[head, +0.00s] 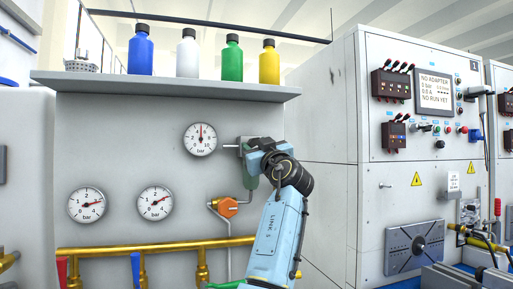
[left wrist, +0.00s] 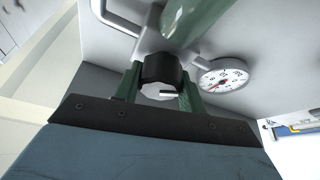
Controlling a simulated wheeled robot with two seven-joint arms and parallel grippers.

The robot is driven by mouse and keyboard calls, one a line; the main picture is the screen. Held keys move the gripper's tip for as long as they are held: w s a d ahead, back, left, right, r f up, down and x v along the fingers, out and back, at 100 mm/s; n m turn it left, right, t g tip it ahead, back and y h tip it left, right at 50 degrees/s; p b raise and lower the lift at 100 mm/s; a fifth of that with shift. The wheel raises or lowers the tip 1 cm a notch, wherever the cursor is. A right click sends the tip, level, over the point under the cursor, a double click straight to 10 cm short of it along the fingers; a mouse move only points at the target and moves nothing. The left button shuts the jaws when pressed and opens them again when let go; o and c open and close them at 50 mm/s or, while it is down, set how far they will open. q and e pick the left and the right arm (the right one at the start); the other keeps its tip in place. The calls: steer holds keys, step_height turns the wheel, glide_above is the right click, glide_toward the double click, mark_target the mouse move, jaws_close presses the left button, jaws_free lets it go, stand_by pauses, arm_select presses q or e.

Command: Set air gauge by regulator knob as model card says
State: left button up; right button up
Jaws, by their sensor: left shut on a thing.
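The black regulator knob (left wrist: 162,70) shows in the left wrist view, with a pale faceted end face and a dark mark. My left gripper (left wrist: 159,92) has its two green fingers on either side of the knob and is shut on it. In the head view my left gripper (head: 250,152) is at the wall beside the air gauge (head: 200,139), and my wrist hides the knob. The gauge's needle points roughly straight up; its exact reading is too small to tell. The gauge also shows in the left wrist view (left wrist: 223,77). My right gripper is out of view.
Two more gauges (head: 87,204) (head: 155,202) sit lower left. An orange fitting (head: 228,207) and brass pipe (head: 150,247) are below. A shelf (head: 165,85) with bottles hangs above.

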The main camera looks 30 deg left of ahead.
arm_select(q)
steer(key=o, duration=1)
steer(key=shift+c, duration=0.2)
steer(key=b+v, duration=0.2)
steer(key=v, duration=1.1)
steer(key=shift+d, duration=0.2)
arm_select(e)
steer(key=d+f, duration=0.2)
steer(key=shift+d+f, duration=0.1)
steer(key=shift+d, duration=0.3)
arm_select(q)
steer(key=shift+s, duration=0.15)
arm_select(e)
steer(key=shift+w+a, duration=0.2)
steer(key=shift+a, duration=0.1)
